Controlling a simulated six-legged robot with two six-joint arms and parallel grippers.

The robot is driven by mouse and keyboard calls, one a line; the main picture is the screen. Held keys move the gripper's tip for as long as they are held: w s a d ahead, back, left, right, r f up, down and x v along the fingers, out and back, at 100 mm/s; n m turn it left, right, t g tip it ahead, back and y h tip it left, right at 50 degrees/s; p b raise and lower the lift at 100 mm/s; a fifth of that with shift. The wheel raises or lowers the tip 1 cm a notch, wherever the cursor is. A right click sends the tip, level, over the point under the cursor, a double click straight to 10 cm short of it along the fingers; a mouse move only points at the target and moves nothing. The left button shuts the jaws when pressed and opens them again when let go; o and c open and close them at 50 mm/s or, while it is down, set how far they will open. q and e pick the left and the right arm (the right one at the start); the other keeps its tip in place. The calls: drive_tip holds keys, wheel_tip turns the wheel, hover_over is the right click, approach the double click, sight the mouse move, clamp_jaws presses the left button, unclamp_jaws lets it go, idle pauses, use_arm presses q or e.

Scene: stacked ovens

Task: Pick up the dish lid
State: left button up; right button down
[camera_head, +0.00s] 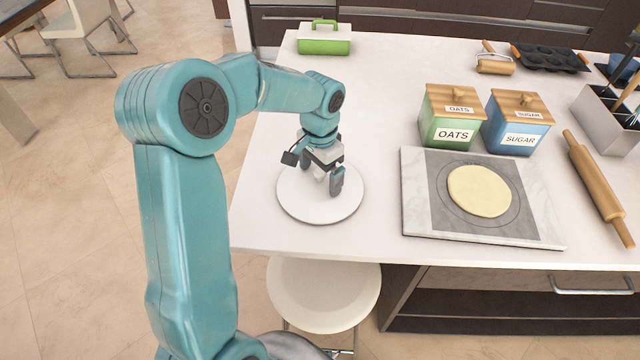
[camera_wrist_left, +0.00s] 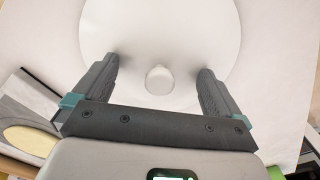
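The dish lid (camera_head: 300,204) is a round white disc lying on the white counter, left of the pastry board. In the left wrist view the lid (camera_wrist_left: 160,35) fills the upper middle, and its small round white knob (camera_wrist_left: 159,80) stands up from it. My left gripper (camera_head: 330,182) is above the lid and points down at it. In the left wrist view its two dark fingers (camera_wrist_left: 158,77) are spread wide, one on each side of the knob, with clear gaps and nothing between them but the knob. My right gripper is not in view.
A marble board (camera_head: 420,220) with flat dough (camera_head: 480,191) lies to the right. Behind it stand the oats box (camera_head: 453,133) and sugar box (camera_head: 520,139). A rolling pin (camera_head: 597,187) lies farther right. A green container (camera_head: 324,43) stands at the back. A stool (camera_head: 324,292) is in front.

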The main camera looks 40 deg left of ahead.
use_arm(q)
drive_tip(key=shift+s+d, duration=0.1)
clamp_jaws()
drive_tip(key=shift+r, duration=0.15)
